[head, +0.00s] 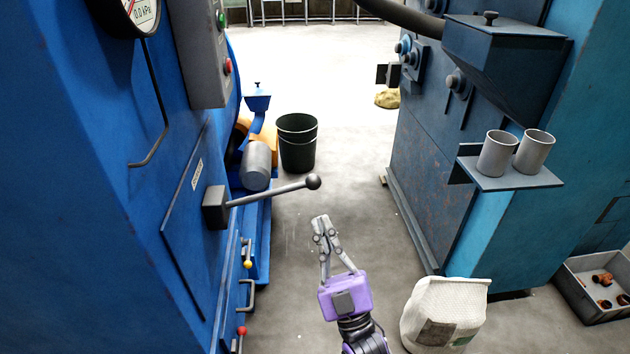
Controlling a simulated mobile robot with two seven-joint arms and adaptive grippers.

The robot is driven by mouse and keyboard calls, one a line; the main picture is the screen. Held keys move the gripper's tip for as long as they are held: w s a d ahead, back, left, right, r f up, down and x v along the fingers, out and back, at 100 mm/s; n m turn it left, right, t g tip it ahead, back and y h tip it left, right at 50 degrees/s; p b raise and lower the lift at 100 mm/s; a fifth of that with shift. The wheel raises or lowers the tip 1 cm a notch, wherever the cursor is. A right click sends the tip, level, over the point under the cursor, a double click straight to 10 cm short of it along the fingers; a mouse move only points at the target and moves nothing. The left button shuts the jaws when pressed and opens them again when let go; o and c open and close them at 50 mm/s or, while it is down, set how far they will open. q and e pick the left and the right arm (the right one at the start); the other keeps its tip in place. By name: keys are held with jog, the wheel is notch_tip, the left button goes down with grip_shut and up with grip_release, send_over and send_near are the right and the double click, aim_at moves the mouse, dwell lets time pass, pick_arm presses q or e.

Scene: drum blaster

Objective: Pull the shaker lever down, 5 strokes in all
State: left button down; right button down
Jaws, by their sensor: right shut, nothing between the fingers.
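The shaker lever (268,193) is a grey rod with a dark ball knob (313,182), sticking out to the right from a dark block on the blue machine at the left. It tilts slightly up toward the knob. My right gripper (321,224), on a purple wrist, is shut and empty. In the picture it is just below the knob, and a gap shows between them. My left gripper is not in view.
A white sack (443,315) stands on the floor at the lower right. A dark bucket (297,143) stands behind the lever. A shelf with two grey cups (497,153) juts from the right machine (440,130). The aisle floor between the machines is mostly clear.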

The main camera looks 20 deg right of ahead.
aim_at(313, 187)
jog(key=shift+y, duration=0.3)
jog(key=x, duration=0.3)
jog(key=w+f+p+x, duration=0.1)
jog(key=x, duration=0.5)
jog(key=shift+w+d+f, duration=0.15)
jog(key=shift+w+d, duration=0.1)
jog(key=shift+d, duration=0.15)
jog(key=shift+w+d+f, duration=0.2)
jog(key=shift+d+f, duration=0.15)
jog(key=shift+f, duration=0.25)
